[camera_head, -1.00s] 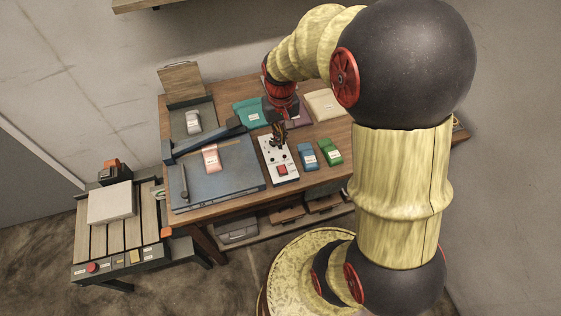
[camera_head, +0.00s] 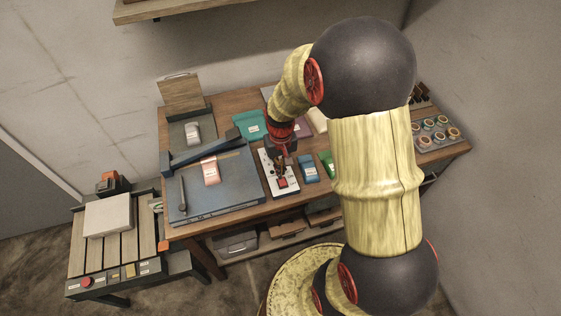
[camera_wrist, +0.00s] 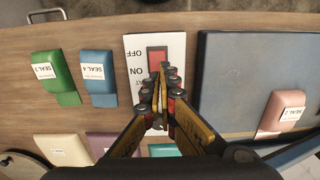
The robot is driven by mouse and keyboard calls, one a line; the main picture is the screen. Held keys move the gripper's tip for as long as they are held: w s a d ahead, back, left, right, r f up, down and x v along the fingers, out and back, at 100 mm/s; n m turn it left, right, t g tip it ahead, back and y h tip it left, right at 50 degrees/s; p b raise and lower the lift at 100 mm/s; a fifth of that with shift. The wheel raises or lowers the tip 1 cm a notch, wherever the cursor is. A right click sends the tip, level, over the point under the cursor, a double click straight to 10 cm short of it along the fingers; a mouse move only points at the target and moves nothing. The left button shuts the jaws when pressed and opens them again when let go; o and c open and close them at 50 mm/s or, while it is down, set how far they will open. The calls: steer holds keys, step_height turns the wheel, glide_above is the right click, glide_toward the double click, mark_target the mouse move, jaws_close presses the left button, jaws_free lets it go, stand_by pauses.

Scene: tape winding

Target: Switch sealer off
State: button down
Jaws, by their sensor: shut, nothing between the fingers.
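The white control panel (camera_head: 292,190) lies on the wooden table, and it also fills the middle of the wrist view (camera_wrist: 133,48). Its red switch (camera_wrist: 157,53) sits near the panel's end, beside printed words OFF and ON that appear upside down. It shows in the head view as a small red square (camera_head: 282,183). My gripper (camera_wrist: 161,72) is shut and empty, with its fingertips over the panel right at the switch's edge. I cannot tell whether they touch it. The fingers hide the rest of the panel in the wrist view. The blue-grey flat machine (camera_head: 225,195) lies left of the panel.
A pink pouch (camera_head: 210,170) lies on the flat machine. A blue pouch (camera_head: 309,167) and a green pouch (camera_wrist: 54,75) lie close beside the panel. A teal pouch (camera_head: 249,126) lies behind. A rack of round pots (camera_head: 436,132) stands at the table's right end.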

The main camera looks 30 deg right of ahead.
mark_target(282, 182)
steer(key=shift+f, duration=1.75)
